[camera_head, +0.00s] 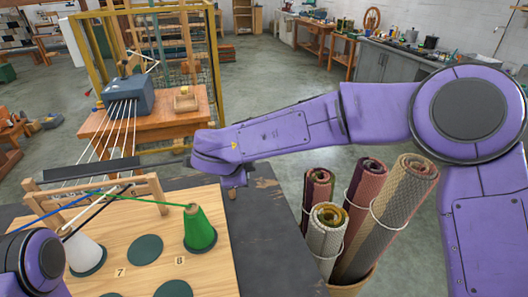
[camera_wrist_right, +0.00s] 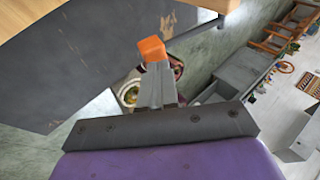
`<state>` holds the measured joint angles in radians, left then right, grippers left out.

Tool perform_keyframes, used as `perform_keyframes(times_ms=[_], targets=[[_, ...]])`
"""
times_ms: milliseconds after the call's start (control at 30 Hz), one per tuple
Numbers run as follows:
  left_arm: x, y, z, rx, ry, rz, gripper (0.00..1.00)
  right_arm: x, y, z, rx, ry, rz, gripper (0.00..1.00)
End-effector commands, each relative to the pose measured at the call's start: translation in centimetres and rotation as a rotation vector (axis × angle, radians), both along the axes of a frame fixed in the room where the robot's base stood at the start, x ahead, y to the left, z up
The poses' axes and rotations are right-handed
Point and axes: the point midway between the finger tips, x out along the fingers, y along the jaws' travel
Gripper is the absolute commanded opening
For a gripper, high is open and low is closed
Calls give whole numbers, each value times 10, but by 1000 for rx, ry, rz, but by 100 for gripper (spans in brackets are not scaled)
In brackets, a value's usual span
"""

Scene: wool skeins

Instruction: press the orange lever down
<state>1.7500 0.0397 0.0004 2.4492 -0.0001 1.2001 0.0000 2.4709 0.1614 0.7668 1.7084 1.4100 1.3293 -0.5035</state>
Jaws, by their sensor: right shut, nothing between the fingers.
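My right gripper (camera_wrist_right: 154,70) is shut with nothing between its fingers. In the right wrist view an orange block (camera_wrist_right: 152,48) shows right at its fingertips. I cannot tell whether this is the lever's end or part of the fingers, nor whether it touches them. In the head view my right arm reaches in from the right, its wrist over the dark table's right part, and no orange lever can be made out there. The fingers are mostly hidden by the wrist. A purple part of my left arm shows at the lower left; its gripper is out of view.
The dark table (camera_head: 262,250) carries a wooden board (camera_head: 215,260) with a green cone (camera_head: 200,230), a white cone (camera_head: 84,255) and a thread rack (camera_head: 92,200). Rolled rugs (camera_head: 395,205) stand in a basket right of the table. A grey machine (camera_head: 128,93) stands behind.

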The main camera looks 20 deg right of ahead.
Motion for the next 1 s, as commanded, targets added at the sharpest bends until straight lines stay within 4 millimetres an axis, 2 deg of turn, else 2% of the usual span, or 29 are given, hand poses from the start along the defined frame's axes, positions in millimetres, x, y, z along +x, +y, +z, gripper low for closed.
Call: perform_keyframes(times_ms=[33, 167, 700, 1000], targets=[[0, 0, -5, -1, 0, 0, 43, 1, 8, -3, -1, -17, 14, 0], [-1, 0, 0, 0, 1, 0, 43, 1, 11, 0, -1, -13, 18, 0], [0, 0, 21, 1, 0, 0, 43, 1, 6, 17, -1, -9, 10, 0], [0, 0, 21, 0, 1, 0, 43, 1, 6, 16, 0, -9, 10, 0]])
